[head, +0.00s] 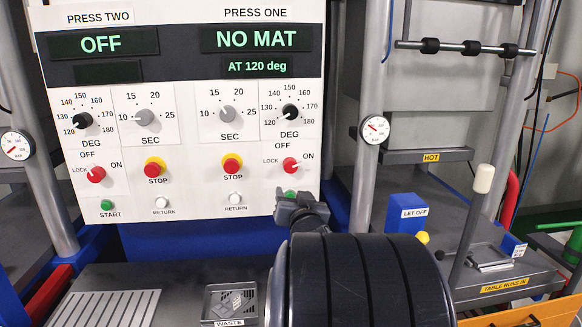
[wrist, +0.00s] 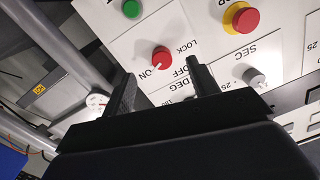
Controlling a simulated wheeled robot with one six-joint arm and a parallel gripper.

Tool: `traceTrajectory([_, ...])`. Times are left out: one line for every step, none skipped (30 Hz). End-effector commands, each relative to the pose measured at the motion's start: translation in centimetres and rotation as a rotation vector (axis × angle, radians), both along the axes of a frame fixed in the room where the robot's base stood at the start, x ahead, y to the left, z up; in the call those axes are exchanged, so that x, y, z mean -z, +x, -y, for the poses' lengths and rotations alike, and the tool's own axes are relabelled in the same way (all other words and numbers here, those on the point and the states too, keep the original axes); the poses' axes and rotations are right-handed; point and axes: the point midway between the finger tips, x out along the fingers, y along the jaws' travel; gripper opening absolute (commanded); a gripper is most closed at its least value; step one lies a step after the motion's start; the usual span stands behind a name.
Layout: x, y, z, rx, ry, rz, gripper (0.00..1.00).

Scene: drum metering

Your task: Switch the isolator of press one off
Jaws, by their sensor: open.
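The press one isolator is a red rotary knob (head: 290,165) on the right of the white panel, marked LOCK, OFF and ON. Its pale pointer points towards ON. In the wrist view the red knob (wrist: 160,57) shows ahead, between the lines of my two dark fingers, with the pointer towards the ON mark. My gripper (head: 292,199) is open and empty, just below the knob in the head view, partly covering a green button. It looks apart from the knob; the exact gap is hard to tell. The press one display (head: 262,39) reads NO MAT, AT 120 deg.
Left of the knob is the yellow-ringed red STOP button (head: 232,165), with a white RETURN button (head: 235,198) below it. The DEG dial (head: 290,112) sits just above. The press two isolator (head: 96,174) is at the panel's left. A grey post (head: 372,90) stands right of the panel.

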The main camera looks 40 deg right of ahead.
Motion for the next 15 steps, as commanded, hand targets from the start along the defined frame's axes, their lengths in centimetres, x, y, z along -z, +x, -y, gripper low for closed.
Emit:
traceTrajectory([-1.1,-0.1,0.1,0.016,0.018,0.022,0.56])
traceTrajectory([-1.4,-0.1,0.2,0.025,0.029,0.034,0.56])
traceTrajectory([-1.8,-0.2,0.3,0.034,0.040,0.044,0.56])
traceTrajectory([-2.0,-0.2,0.3,0.039,0.045,0.051,0.56])
traceTrajectory([-2.2,-0.2,0.4,0.041,0.050,0.055,0.56])
traceTrajectory([-2.2,-0.1,0.5,0.045,0.054,0.058,0.56])
traceTrajectory([-2.2,0.0,0.6,0.046,0.056,0.059,0.56])
traceTrajectory([-2.2,0.1,0.7,0.046,0.057,0.058,0.56])
traceTrajectory([-2.2,0.4,0.9,0.046,0.058,0.058,0.56])
traceTrajectory([-2.2,0.7,1.1,0.046,0.058,0.058,0.56])
traceTrajectory([-2.2,0.9,1.3,0.045,0.057,0.059,0.56])
traceTrajectory([-2.2,1.4,1.6,0.045,0.057,0.056,0.56])
traceTrajectory([-2.2,1.8,1.8,0.045,0.057,0.057,0.56])
traceTrajectory([-2.2,2.1,2.1,0.045,0.057,0.056,0.56])
traceTrajectory([-2.2,2.7,2.4,0.045,0.057,0.056,0.56])
